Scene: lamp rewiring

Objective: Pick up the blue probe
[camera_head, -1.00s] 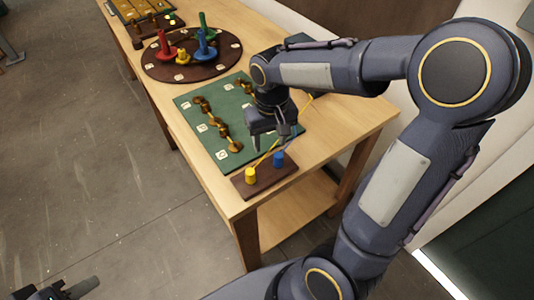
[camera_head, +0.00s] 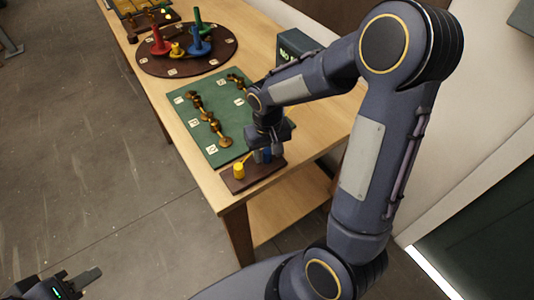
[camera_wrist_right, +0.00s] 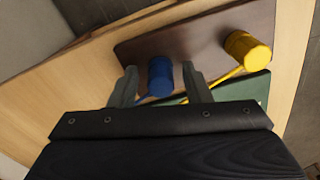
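The blue probe (camera_wrist_right: 160,76) stands on a dark brown holder (camera_wrist_right: 200,38) and shows between the fingers of my right gripper (camera_wrist_right: 160,70) in the right wrist view. The fingers are apart, one on each side, with gaps visible beside the probe. In the head view my right gripper (camera_head: 263,153) is low over the holder and partly hides the blue probe (camera_head: 267,156). The yellow probe (camera_head: 239,171) stands on the same holder to its left; it also shows in the right wrist view (camera_wrist_right: 248,50). My left gripper (camera_head: 78,284) is away from the table, low at left, its opening unclear.
A green board (camera_head: 190,105) with brass pieces and white labels lies behind the holder. Farther back is a round brown board (camera_head: 150,66) with red, yellow, blue and green pieces. A dark green box (camera_head: 298,45) stands at the table's back edge.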

